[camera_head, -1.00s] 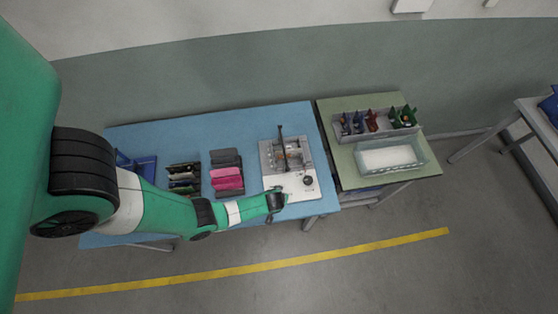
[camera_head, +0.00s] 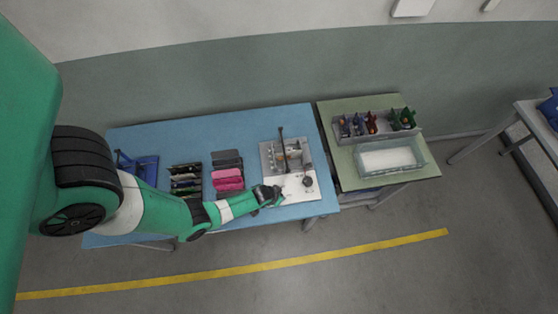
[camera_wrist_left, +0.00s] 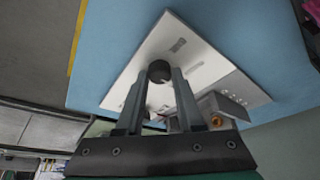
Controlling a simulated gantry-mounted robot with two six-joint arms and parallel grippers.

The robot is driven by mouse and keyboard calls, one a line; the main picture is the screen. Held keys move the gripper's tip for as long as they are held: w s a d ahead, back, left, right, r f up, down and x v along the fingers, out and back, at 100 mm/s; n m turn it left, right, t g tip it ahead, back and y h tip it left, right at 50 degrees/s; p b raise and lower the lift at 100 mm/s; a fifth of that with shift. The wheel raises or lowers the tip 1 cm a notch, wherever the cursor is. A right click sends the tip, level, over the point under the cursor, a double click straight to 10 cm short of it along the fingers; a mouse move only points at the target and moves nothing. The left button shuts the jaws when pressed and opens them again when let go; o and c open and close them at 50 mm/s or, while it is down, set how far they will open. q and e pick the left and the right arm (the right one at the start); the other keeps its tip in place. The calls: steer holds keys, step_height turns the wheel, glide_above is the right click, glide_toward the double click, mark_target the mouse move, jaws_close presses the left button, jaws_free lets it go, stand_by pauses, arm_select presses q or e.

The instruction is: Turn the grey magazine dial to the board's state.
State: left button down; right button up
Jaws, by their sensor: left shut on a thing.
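A dark grey round dial (camera_wrist_left: 159,71) stands on a white panel (camera_wrist_left: 205,68) in the left wrist view. My left gripper (camera_wrist_left: 160,82) has its two fingers on either side of this dial and is shut on it. In the head view my left gripper (camera_head: 281,198) is low over the front left part of the white panel (camera_head: 296,187), and its wrist hides what is under it. A dark round part (camera_head: 308,181) shows on the panel to the right of the gripper; I cannot tell whether it is the same dial. My right gripper is out of view.
A grey fixture (camera_head: 272,160) with an upright dark lever adjoins the panel's back. Pink blocks (camera_head: 229,179) and dark holders (camera_head: 185,180) lie to the left on the blue table (camera_head: 150,220). A green table (camera_head: 347,176) with a clear bin (camera_head: 424,160) stands right.

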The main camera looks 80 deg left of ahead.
arm_select(q)
steer(key=shift+a+m+h, duration=0.1)
steer(key=shift+m+h, duration=0.3)
steer(key=shift+m, duration=0.5)
steer(key=shift+s+m+t+h, duration=0.1)
steer(key=shift+m+t+h, duration=0.2)
steer(key=shift+m, duration=0.6)
steer(key=m+h+b, duration=0.1)
steer(key=m, duration=0.1)
steer(key=m+h+b, duration=0.1)
steer(key=m, duration=0.2)
steer(key=shift+a+f+m, duration=0.1)
steer(key=shift+a+m, duration=0.1)
steer(key=shift+m, duration=0.1)
steer(key=m+h, duration=0.1)
steer(key=m, duration=0.1)
steer(key=shift+r+m, duration=0.2)
steer(key=shift+m, duration=0.2)
steer(key=m+h+p, duration=0.1)
steer(key=m, duration=0.1)
steer(key=shift+a+f+m+g, duration=0.1)
steer(key=shift+a+m+g, duration=0.05)
steer(key=shift+m+g, duration=0.2)
steer(key=shift+f+m+g+h, duration=0.1)
steer(key=shift+m+g+h, duration=0.5)
steer(key=shift+m, duration=1.25)
steer(key=shift+w, duration=0.2)
steer(key=c, duration=0.5)
jaws_free()
